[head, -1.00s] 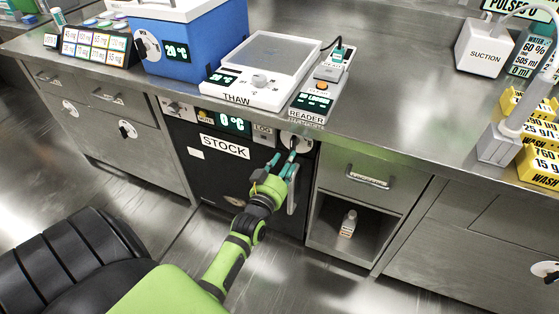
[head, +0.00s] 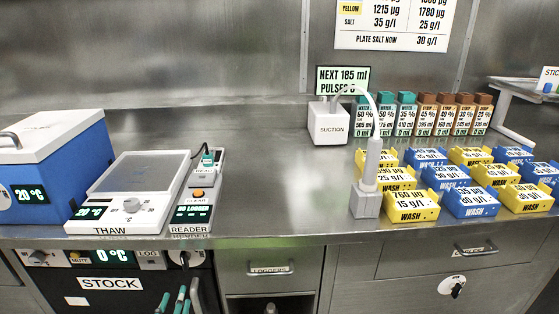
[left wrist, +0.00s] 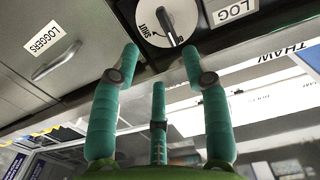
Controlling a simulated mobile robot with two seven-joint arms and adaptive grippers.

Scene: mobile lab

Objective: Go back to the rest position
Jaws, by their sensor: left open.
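My left gripper (head: 172,301) shows at the bottom edge of the head view, only its teal fingers in sight, in front of the black STOCK unit (head: 130,299). In the left wrist view the gripper (left wrist: 160,55) has its fingers spread with nothing between them. A round knob marked SHUT (left wrist: 168,20) lies beyond the fingertips; I cannot tell whether they touch it. The unit's grey upright handle (head: 196,294) is just right of the fingers in the head view. My right gripper is not in view.
The steel bench (head: 280,205) runs above the unit. It carries a blue box (head: 45,185), the THAW plate (head: 130,205), the READER (head: 190,213), a SUCTION stand (head: 329,125) and several yellow and blue trays. A LOGGERS drawer (head: 262,268) is to the right.

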